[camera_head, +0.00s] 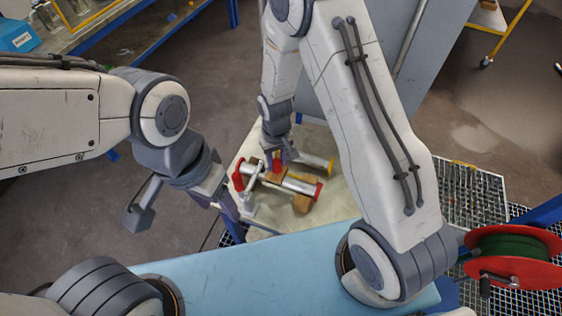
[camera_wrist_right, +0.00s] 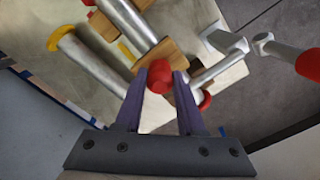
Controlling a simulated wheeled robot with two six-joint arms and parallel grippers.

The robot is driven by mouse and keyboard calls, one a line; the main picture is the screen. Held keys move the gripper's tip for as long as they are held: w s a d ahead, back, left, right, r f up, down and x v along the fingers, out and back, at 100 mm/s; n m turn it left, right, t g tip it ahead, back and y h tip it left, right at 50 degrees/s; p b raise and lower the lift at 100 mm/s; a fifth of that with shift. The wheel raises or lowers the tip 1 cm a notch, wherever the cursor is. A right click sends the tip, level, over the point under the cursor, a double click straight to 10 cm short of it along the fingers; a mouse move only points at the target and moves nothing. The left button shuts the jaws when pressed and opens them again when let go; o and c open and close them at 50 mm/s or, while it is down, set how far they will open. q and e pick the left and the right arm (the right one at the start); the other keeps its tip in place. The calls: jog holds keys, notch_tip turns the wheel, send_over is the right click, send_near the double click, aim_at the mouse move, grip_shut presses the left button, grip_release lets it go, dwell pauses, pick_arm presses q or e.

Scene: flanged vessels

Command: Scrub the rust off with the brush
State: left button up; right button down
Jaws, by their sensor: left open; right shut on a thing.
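My right gripper (camera_head: 279,158) is over the work surface, shut on a red knob, which I take to be the handle of the brush (camera_wrist_right: 159,77). A tan wooden block (camera_wrist_right: 157,56) shows just behind the knob; I cannot tell whether it belongs to the brush. No bristles are visible. A silver flanged vessel (camera_head: 298,184) with a red flange lies under the gripper, on wooden blocks (camera_head: 303,203). A second vessel (camera_wrist_right: 92,65) with a yellow flange lies beside it. I cannot make out rust. My left gripper (camera_head: 185,212) is open and empty, left of the work surface.
A red reel (camera_head: 515,258) and metal grating stand at the right. A blue-framed bench (camera_head: 95,35) is at the back left.

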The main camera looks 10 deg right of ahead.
jog(key=shift+w+a, duration=0.25)
jog(key=shift+a, duration=0.05)
jog(key=shift+s+d, duration=0.45)
jog(key=shift+d, duration=0.2)
jog(key=shift+s+d, duration=0.45)
jog(key=shift+d, duration=0.15)
jog(key=shift+s+d+f, duration=0.1)
jog(key=shift+s+d, duration=0.8)
jog(key=shift+d, duration=0.3)
jog(key=shift+w+a, duration=0.25)
jog(key=shift+a, duration=0.15)
jog(key=shift+w+a+r+p, duration=0.1)
jog(key=shift+w+a+p, duration=0.1)
jog(key=shift+w+a, duration=0.75)
jog(key=shift+w+a+r+p, duration=0.15)
jog(key=shift+w+a, duration=0.5)
jog(key=shift+a, duration=0.5)
jog(key=shift+s+d+f, duration=0.15)
jog(key=shift+s+d, duration=0.45)
jog(key=shift+d, duration=0.25)
jog(key=shift+s+d, duration=0.6)
jog(key=shift+d, duration=0.3)
